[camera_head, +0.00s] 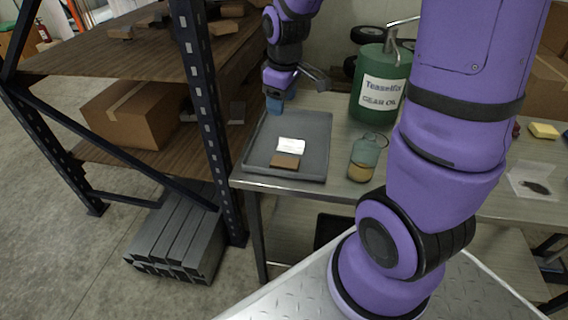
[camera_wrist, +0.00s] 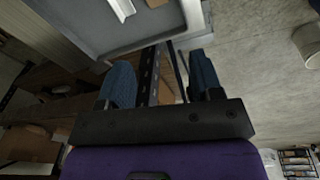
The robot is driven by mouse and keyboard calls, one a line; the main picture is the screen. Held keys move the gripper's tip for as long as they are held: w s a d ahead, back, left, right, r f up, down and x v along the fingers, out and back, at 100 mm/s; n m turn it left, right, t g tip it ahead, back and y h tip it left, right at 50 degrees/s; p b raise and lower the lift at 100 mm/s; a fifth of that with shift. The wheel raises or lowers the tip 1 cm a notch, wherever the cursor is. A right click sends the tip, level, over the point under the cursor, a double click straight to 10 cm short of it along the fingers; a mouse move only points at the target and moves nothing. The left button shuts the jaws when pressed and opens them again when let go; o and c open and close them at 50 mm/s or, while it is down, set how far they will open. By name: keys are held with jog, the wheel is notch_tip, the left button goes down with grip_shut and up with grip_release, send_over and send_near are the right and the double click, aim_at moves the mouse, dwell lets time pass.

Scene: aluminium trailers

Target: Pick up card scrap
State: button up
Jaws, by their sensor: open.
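The card scrap (camera_head: 286,161) is a small flat brown piece. It lies in the front part of a shallow grey tray (camera_head: 318,150) on the workbench, just in front of a white piece (camera_head: 291,145). In the wrist view, the white piece (camera_wrist: 122,8) and the brown card scrap (camera_wrist: 157,3) are at the top edge, partly cut off. My gripper (camera_head: 278,98) is over the back left corner of the tray, apart from the scrap. In the wrist view, my gripper (camera_wrist: 162,80) has its two blue fingers wide apart with nothing between them.
A green gear oil can (camera_head: 380,85) stands right of the tray. A small jar (camera_head: 366,158) with a yellowish lower part is near the tray's right edge. A dark shelf post (camera_head: 205,110) rises left of the bench, with a cardboard box (camera_head: 133,112) on the shelf.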

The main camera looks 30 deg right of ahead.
aim_at(283, 161)
jog(key=shift+w+d+f+n+g, duration=0.25)
jog(key=shift+w+d+f+n, duration=0.25)
jog(key=shift+f, duration=3.35)
jog(key=shift+w+d+f+n+g, duration=0.3)
jog(key=shift+w+f, duration=0.25)
jog(key=shift+f, duration=3.35)
jog(key=shift+w+d+f+n+g, duration=0.25)
jog(key=shift+w+d+f+n, duration=0.25)
jog(key=shift+f, duration=3.35)
jog(key=shift+a, duration=0.1)
jog(key=c, duration=0.6)
